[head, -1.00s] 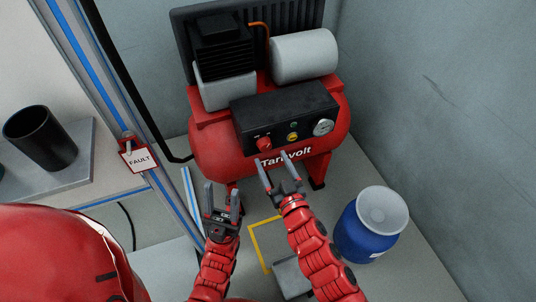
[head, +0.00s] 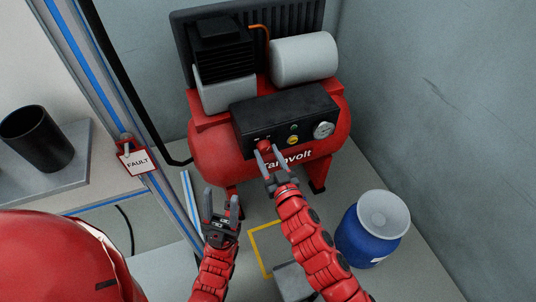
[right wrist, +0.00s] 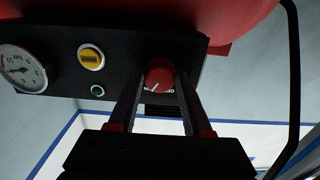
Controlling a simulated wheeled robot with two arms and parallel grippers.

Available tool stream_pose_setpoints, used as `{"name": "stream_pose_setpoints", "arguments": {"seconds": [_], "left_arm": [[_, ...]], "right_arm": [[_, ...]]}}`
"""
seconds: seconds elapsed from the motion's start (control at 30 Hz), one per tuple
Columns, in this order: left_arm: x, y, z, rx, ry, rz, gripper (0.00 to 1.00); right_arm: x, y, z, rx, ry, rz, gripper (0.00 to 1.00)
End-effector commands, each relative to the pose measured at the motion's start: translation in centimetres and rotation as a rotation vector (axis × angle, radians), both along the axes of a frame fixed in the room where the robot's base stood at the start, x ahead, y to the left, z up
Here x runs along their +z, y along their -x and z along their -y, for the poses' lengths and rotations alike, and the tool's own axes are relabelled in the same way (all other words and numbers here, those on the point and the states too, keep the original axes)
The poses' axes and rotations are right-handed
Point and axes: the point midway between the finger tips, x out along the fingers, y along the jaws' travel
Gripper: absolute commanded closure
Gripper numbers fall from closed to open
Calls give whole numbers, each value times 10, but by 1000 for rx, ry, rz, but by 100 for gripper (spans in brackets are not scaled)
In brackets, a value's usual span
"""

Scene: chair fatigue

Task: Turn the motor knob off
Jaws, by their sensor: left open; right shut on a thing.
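The red motor knob (head: 264,145) sits on the black control panel (head: 300,108) of the red compressor. In the right wrist view the knob (right wrist: 159,72) has a white pointer mark toward its lower left; lettering below it is partly hidden. My right gripper (head: 268,153) is at the panel, its two fingers shut on the knob from either side. My left gripper (head: 221,198) is open and empty, low and left of the compressor, apart from everything.
A yellow button (right wrist: 91,57), a small green button (right wrist: 98,91) and a pressure gauge (right wrist: 22,69) share the panel. A blue drum (head: 372,228) stands at right. A red FAULT tag (head: 136,160) hangs on the left frame, near a black cup (head: 37,138).

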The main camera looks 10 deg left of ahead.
Motion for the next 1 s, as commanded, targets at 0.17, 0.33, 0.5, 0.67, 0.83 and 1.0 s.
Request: {"name": "stream_pose_setpoints", "arguments": {"seconds": [0.17, 0.33, 0.5, 0.67, 0.83, 1.0], "left_arm": [[0, 0, 0, 0, 0, 0, 50], [0, 0, 0, 0, 0, 0, 50], [2, 0, 0, -1, 2, -1, 50], [3, -1, 0, 0, 4, -3, 50], [5, -1, 0, -1, 7, -5, 50], [5, -1, 0, -1, 8, -6, 50]], "right_arm": [[0, 0, 0, 1, 0, 0, 100], [0, 0, 0, 1, 14, 10, 100], [0, 0, 0, 1, 63, 42, 100], [1, 0, 0, 0, 153, 103, 100], [1, -1, 1, 0, 278, 187, 100], [1, -1, 1, 0, 412, 279, 100]]}}
